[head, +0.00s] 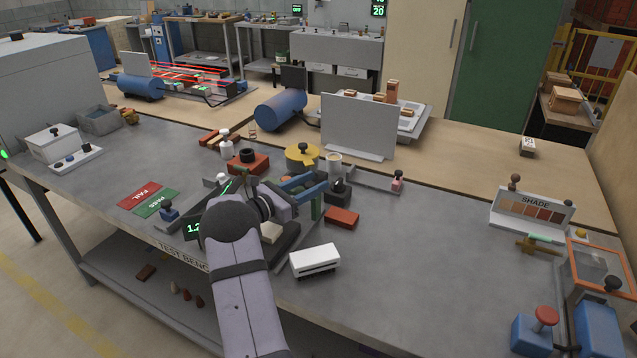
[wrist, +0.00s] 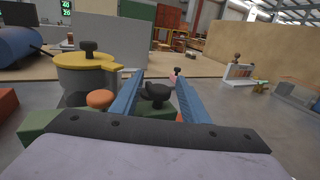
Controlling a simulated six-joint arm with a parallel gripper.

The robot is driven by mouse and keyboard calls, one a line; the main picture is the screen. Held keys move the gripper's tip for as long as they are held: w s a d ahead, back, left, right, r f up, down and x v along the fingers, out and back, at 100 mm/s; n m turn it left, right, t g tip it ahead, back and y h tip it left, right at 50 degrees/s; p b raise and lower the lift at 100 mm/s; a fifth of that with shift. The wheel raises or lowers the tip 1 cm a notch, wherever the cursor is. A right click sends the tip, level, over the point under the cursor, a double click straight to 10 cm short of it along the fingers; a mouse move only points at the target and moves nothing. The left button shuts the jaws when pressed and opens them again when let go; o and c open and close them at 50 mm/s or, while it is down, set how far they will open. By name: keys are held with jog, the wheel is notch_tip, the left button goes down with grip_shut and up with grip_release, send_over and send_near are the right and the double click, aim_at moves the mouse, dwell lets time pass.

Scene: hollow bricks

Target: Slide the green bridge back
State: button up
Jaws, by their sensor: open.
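My gripper (head: 321,186) is open, its two blue fingers reaching to the right over the bench. In the wrist view, the open fingers (wrist: 158,76) stand on either side of a black knob (wrist: 155,93). The knob is on a green part (wrist: 142,93), which seems to be the green bridge and shows only partly between and below the fingers. In the head view, a green upright (head: 316,208) of it shows just below the fingers. The rest is hidden by my arm. I cannot tell whether the fingers touch the knob.
A yellow-lidded pot (head: 301,153) with a black knob stands behind my gripper, close to the left finger in the wrist view. A red brick (head: 342,217) and a white block (head: 315,260) lie to the front right. A grey panel (head: 357,125) stands behind. The bench's right-middle is clear.

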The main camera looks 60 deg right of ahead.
jog(key=shift+b+v, duration=0.45)
jog(key=shift+v, duration=1.65)
jog(key=a+m+y, duration=0.1)
jog(key=a, duration=0.3)
jog(key=a+f+m+t+y+p, duration=0.1)
jog(key=a+y, duration=0.1)
jog(key=a, duration=0.2)
jog(key=w+a+f+m+y+p, duration=0.1)
jog(key=a, duration=0.3)
jog(key=shift+a+t+y, duration=0.3)
jog(key=shift+a+t, duration=0.05)
jog(key=shift+t, duration=0.05)
jog(key=s+a+f+m+t+y+p, duration=0.1)
jog(key=s+a+m+y, duration=0.1)
jog(key=a, duration=1.2)
jog(key=s+a+f+m+t+y+p, duration=0.1)
jog(key=a+m+y, duration=0.4)
jog(key=a, duration=0.9)
jog(key=s+a+f+m+t+y+p, duration=0.1)
jog(key=s+a+m+t+y+p, duration=0.1)
jog(key=a, duration=1.1)
jog(key=s+m+t+y, duration=0.1)
jog(key=s+y, duration=0.1)
jog(key=y, duration=0.1)
jog(key=shift+a+m+p, duration=0.3)
jog(key=shift+a+p, duration=0.05)
jog(key=shift+a, duration=0.05)
jog(key=shift+f, duration=0.1)
